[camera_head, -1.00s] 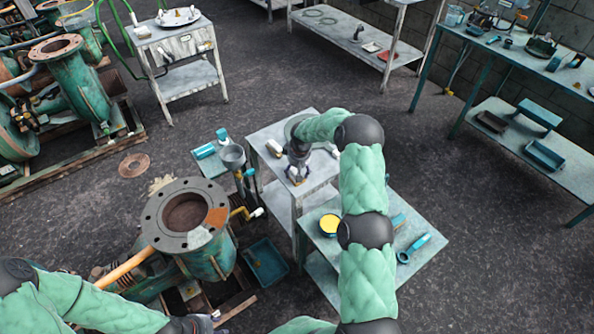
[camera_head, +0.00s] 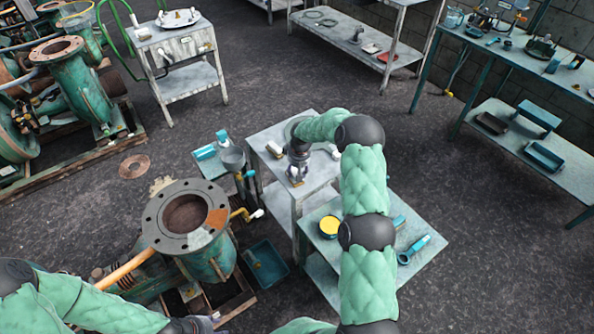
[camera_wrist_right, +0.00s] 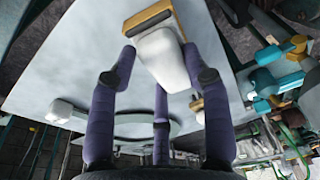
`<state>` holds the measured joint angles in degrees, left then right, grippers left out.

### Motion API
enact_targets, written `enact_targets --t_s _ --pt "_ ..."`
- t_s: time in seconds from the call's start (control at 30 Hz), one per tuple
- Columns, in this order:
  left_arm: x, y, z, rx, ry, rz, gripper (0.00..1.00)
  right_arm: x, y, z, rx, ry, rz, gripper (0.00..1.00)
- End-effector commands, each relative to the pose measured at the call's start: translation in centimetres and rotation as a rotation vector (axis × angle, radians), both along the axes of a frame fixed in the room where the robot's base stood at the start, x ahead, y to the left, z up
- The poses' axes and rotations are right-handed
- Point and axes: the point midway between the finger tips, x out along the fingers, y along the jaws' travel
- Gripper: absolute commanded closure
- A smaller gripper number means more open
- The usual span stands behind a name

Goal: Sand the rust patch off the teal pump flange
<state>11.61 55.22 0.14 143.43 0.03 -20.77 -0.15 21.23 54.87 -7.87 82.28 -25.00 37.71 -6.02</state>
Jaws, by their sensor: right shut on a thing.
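The teal pump (camera_head: 207,262) stands at lower left in the head view, its round grey flange (camera_head: 161,235) facing up. An orange-brown rust patch (camera_head: 217,217) lies on the flange's right side. My right gripper (camera_head: 297,178) is over the small grey table, right of and apart from the pump. In the right wrist view its purple fingers (camera_wrist_right: 157,55) are shut on a pale block with a tan edge (camera_wrist_right: 164,58). Whether the block touches the tabletop is unclear. My left gripper (camera_head: 205,323) is at the bottom edge, partly cut off, near the pump's base.
The small grey table (camera_head: 262,132) also holds a pale block (camera_head: 273,149). A lower table (camera_head: 425,262) in front bears a yellow-topped tin (camera_head: 329,226) and a teal tool (camera_head: 414,249). A teal tray (camera_head: 265,264) lies beside the pump.

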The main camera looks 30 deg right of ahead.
Motion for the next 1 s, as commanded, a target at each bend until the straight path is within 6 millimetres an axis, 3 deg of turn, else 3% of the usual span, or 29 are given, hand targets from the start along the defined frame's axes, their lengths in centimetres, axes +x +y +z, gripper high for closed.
enact_targets --t_s 0.43,1.0 --pt "0.0 0.0 0.2 0.000 0.000 0.000 0.60 0.0 0.0 0.4 0.000 0.001 0.000 0.88" --pt "0.0 0.0 2.2 0.000 0.000 0.000 0.60 0.0 0.0 4.3 0.000 -0.001 0.000 0.88"
